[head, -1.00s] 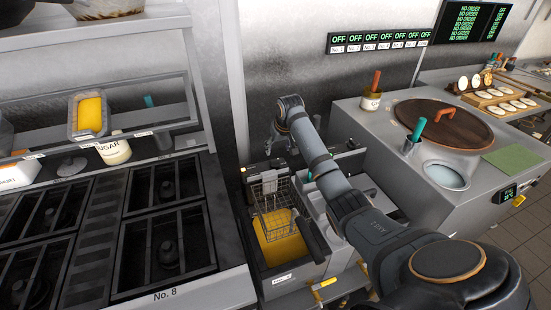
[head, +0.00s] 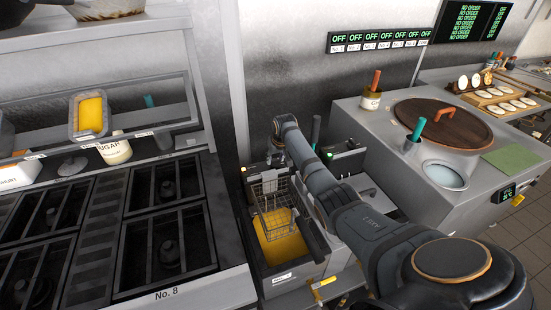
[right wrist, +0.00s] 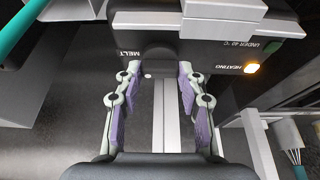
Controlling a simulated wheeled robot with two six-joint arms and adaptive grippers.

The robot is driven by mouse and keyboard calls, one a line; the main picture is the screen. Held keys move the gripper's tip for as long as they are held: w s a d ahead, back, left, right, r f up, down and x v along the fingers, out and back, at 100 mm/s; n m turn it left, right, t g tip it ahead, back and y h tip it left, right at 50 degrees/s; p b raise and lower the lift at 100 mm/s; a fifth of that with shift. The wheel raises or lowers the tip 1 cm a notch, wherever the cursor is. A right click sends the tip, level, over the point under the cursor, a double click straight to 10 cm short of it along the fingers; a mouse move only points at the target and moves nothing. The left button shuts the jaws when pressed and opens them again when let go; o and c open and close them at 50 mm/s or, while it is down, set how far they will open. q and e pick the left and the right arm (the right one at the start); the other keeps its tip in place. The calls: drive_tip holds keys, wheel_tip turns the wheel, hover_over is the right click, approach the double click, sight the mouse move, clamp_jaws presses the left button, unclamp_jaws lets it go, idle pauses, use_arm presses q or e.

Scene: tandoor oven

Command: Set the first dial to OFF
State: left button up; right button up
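A dark round dial (right wrist: 172,60) sits on the black control panel (right wrist: 225,55) in the right wrist view. The panel reads MELT, UNDER 40 °C and HEATING, with an orange lamp (right wrist: 251,68) lit beside HEATING. My right gripper (right wrist: 156,82) is open, its purple-padded fingers apart on either side of the dial's near side, with nothing held. In the head view my right gripper (head: 277,157) is small and partly hidden at the back of the fryer (head: 290,278); the dial cannot be made out there. My left gripper is not in view.
A wire basket (head: 270,200) hangs over yellow oil close to my right gripper. A unit with a green lamp (head: 329,155) stands right of my arm. A stove (head: 160,225) is on the left; a tandoor counter (head: 375,135) is on the right.

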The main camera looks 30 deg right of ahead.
drive_tip(key=c, duration=0.5)
drive_tip(key=shift+d+n+y, duration=0.15)
drive_tip(key=shift+n+y, duration=0.35)
drive_tip(key=shift+n, duration=0.7)
drive_tip(key=shift+n+y, duration=0.3)
drive_tip(key=shift+n, duration=0.5)
drive_tip(key=shift+d+f+n+y+b, duration=0.15)
drive_tip(key=shift+n+y+b, duration=0.15)
drive_tip(key=shift+n+b, duration=0.65)
drive_tip(key=n+y+b, duration=0.1)
drive_tip(key=n+b, duration=0.2)
drive_tip(key=b, duration=0.1)
drive_tip(key=shift+w+b, duration=0.1)
drive_tip(key=shift+b, duration=0.2)
drive_tip(key=shift+r+n+g+y+b, duration=0.2)
drive_tip(key=shift+n+g+y+b, duration=0.1)
drive_tip(key=shift+n+b, duration=0.5)
